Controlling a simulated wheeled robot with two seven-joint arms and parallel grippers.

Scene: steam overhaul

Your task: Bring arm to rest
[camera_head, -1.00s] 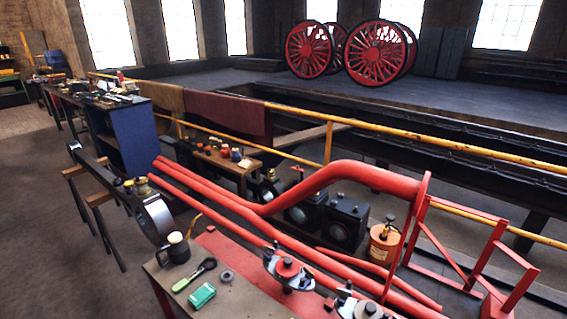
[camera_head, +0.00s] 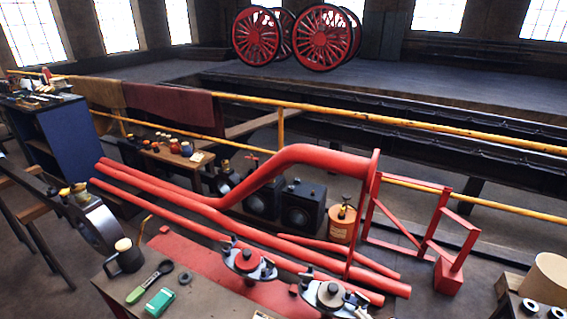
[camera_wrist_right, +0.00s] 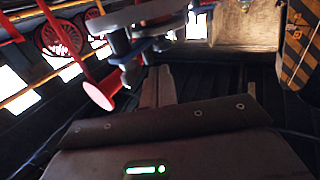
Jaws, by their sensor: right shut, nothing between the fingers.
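In the right wrist view a grey-brown body with a green light fills the bottom. My right gripper (camera_wrist_right: 162,80) reaches up from it as a narrow grey pair of fingers, shut and empty. Grey discs with dark posts and a blue bar (camera_wrist_right: 150,45) hang into the top of that view; their distance from the fingers is hard to judge. In the head view I cannot pick out the right gripper clearly. I see no left arm or left gripper.
The front bench (camera_head: 215,292) holds a mug (camera_head: 124,257), a green box (camera_head: 160,302) and two round grey-and-red fittings (camera_head: 247,261). Long red pipes (camera_head: 310,155) run behind it. A red frame (camera_head: 448,272) and a beige drum (camera_head: 548,280) stand right.

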